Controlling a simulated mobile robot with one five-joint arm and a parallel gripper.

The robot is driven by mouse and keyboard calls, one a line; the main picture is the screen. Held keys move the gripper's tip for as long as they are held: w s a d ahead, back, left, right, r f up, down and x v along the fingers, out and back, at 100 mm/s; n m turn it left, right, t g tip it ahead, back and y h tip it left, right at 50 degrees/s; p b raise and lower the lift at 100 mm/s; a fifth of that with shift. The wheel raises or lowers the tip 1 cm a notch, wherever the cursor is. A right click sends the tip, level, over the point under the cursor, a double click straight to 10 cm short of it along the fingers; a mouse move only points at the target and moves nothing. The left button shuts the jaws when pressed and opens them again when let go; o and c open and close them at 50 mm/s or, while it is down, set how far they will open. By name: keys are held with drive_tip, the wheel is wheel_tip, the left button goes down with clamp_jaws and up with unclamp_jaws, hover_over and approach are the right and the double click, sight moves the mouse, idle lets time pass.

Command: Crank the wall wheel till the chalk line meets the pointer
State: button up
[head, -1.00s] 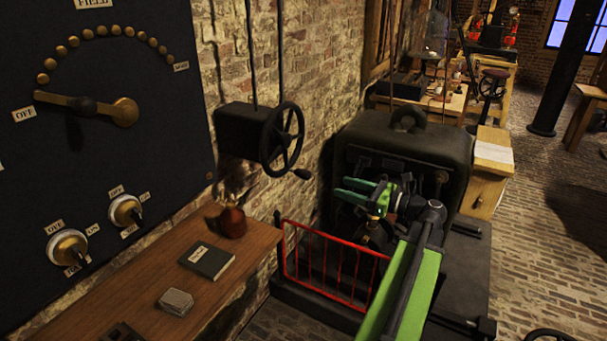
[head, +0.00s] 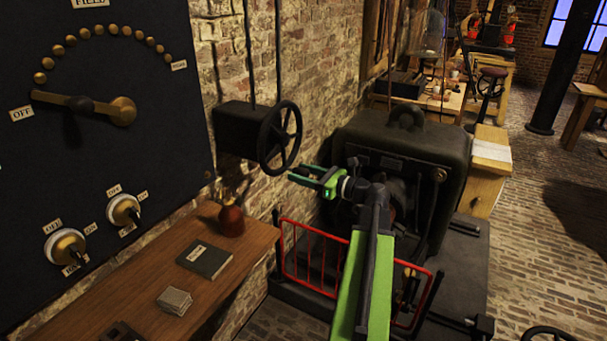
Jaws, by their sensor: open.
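The dark spoked wall wheel (head: 279,138) sits on the right side of a black box (head: 238,130) fixed to the brick wall. Its crank handle, at the wheel's lower right, is not clearly visible now; my gripper covers that place. My green gripper (head: 297,175) is open, with its fingers pointing left at the wheel's lower right edge. I cannot tell whether the handle lies between the fingers or behind them. I cannot make out a chalk line or a pointer on the wheel.
A wooden shelf (head: 150,272) at lower left holds a red-brown jar (head: 231,220), a dark book (head: 205,259) and a grey block (head: 174,301). A red railing (head: 310,258) and a large dark machine (head: 440,150) stand below and behind my arm. A dark panel with dials (head: 100,150) fills the left.

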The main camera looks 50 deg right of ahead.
clamp_jaws()
drive_tip(key=shift+d, duration=0.1)
idle(1.2)
